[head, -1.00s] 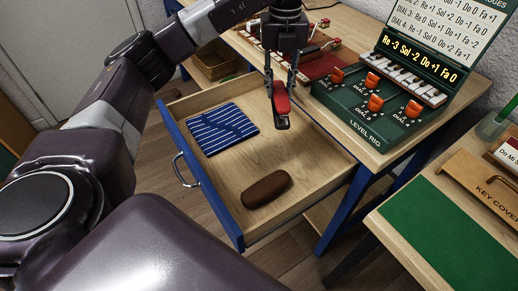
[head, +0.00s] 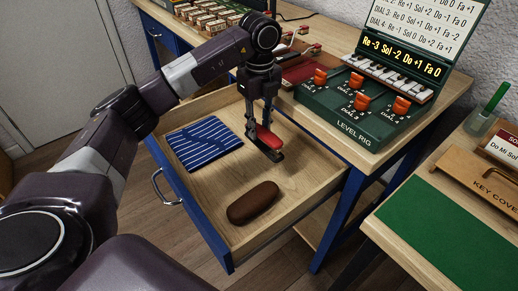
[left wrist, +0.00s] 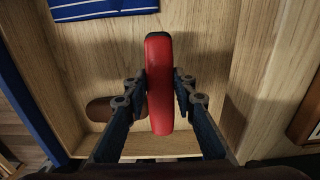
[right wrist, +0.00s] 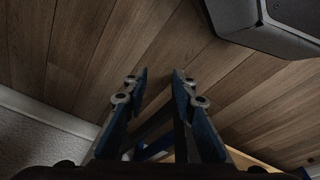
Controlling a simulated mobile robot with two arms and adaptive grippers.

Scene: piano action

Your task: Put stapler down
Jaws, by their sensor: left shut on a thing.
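The stapler (head: 268,140), red on top and dark below, is in my left gripper (head: 258,138), over the right side of the open drawer. In the left wrist view the two fingers of my left gripper (left wrist: 160,92) press on the sides of the red stapler (left wrist: 159,70). I cannot tell whether its underside touches the drawer floor. The wooden drawer (head: 215,190) also holds a blue striped cloth (head: 203,143) and a brown oblong case (head: 252,203). In the right wrist view my right gripper (right wrist: 158,75) is empty, its fingers apart, above a wooden floor.
The green level rig (head: 345,115) with orange dials stands on the desk right of the drawer. A side table with a green mat (head: 440,235) and a key cover (head: 485,180) is at the right. Bare drawer floor lies between the cloth and the case.

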